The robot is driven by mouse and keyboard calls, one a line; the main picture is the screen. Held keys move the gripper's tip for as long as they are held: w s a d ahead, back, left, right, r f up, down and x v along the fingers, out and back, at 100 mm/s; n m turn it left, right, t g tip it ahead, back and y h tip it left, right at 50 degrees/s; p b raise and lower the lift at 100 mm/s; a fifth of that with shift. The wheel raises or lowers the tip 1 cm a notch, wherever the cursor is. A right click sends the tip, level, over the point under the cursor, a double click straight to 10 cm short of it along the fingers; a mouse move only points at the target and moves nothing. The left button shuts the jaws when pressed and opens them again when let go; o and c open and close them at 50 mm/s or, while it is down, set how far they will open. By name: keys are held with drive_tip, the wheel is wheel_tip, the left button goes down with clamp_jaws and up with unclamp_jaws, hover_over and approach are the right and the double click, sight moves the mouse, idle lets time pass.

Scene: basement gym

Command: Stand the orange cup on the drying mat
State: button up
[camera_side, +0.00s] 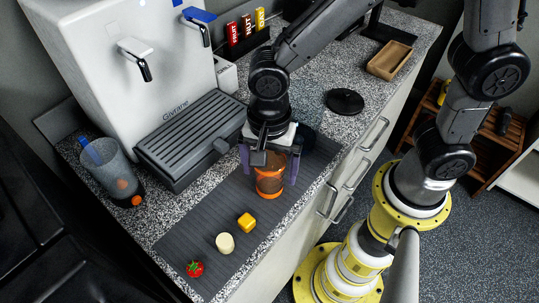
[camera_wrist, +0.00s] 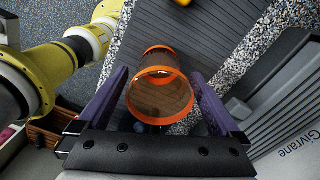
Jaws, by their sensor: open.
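The orange cup (camera_side: 269,184) has see-through walls with orange rims. It looks upright over the ribbed grey drying mat (camera_side: 188,233), and its base appears to rest on it. My gripper (camera_side: 269,170) is above and around the cup, with one purple finger on each side. In the wrist view the cup (camera_wrist: 160,92) sits between the open fingers (camera_wrist: 160,78), and the mat (camera_wrist: 188,28) shows beyond it. I cannot tell whether either finger touches the cup. The gripper hides part of the cup's top in the side view.
A dark drip tray (camera_side: 190,140) and a tall clear container (camera_side: 110,170) stand left. A black disc (camera_side: 345,101) and a wooden tray (camera_side: 390,60) lie behind.

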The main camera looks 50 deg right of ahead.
wheel_tip(320, 180, up, 12)
drive_tip(key=s+d+r+n+t, duration=0.1)
drive_tip(key=s+d+n, duration=0.3)
drive_tip(key=d, duration=0.5)
drive_tip(key=s+d+r+n+t, duration=0.1)
drive_tip(key=s+d+n+t, duration=0.3)
drive_tip(key=d+n, duration=0.5)
drive_tip(key=shift+s+d+n+t, duration=0.3)
drive_tip(key=shift+d, duration=0.2)
